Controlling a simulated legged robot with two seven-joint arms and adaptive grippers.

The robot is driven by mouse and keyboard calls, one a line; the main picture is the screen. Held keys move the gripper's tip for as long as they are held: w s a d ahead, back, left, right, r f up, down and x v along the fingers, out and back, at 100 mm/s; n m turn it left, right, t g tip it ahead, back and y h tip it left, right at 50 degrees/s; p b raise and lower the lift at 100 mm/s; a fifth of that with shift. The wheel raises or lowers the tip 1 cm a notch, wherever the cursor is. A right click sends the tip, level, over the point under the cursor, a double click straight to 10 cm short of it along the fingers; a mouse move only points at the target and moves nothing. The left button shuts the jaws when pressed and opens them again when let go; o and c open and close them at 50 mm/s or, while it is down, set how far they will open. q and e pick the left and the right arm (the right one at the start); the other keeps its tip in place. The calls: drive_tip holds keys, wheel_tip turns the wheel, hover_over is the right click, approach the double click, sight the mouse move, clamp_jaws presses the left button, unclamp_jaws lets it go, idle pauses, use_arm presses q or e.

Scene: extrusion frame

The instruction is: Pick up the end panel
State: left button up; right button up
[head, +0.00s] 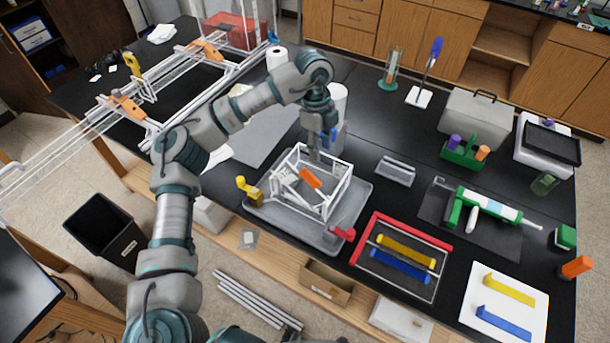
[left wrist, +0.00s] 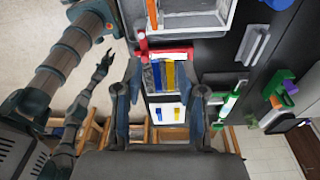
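No piece is clearly marked as the end panel, and I cannot tell which one it is. A white box-shaped frame (head: 296,197) with an orange part (head: 311,178) sits in a grey tray (head: 352,208); the frame's edge shows at the top of the left wrist view (left wrist: 228,22). A small grey ridged piece (head: 396,170) lies right of the tray and also shows in the left wrist view (left wrist: 252,45). My left gripper (head: 322,147) is above the frame's far side, its fingers apart in the left wrist view (left wrist: 163,92), with nothing seen between. A dark forked shape (left wrist: 103,66) may be my right gripper.
Yellow (head: 247,190) and red (head: 342,233) clamps are at the tray's edges. A red-edged panel (head: 402,228) with yellow and blue bars lies to the right. A green and white tool (head: 487,206) lies farther right. A long extrusion frame (head: 150,92) stands left.

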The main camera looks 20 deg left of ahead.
use_arm(q)
drive_tip(key=n+y, duration=0.1)
approach(302, 175)
drive_tip(key=f+p, duration=0.1)
drive_tip(key=f, duration=0.2)
drive_tip(key=d+f, duration=0.1)
drive_tip(key=f, duration=0.2)
drive_tip(key=shift+w+p, duration=0.1)
drive_tip(key=shift+p, duration=0.3)
drive_tip(key=shift+a+f, duration=0.15)
drive_tip(key=shift+f, duration=0.4)
drive_tip(key=f, duration=0.1)
drive_tip(key=f+p, duration=0.1)
drive_tip(key=f, duration=0.3)
drive_tip(key=shift+a+p, duration=0.35)
drive_tip(key=shift+a, duration=0.05)
drive_tip(key=c, duration=0.7)
drive_tip(key=shift+r, duration=0.1)
clamp_jaws()
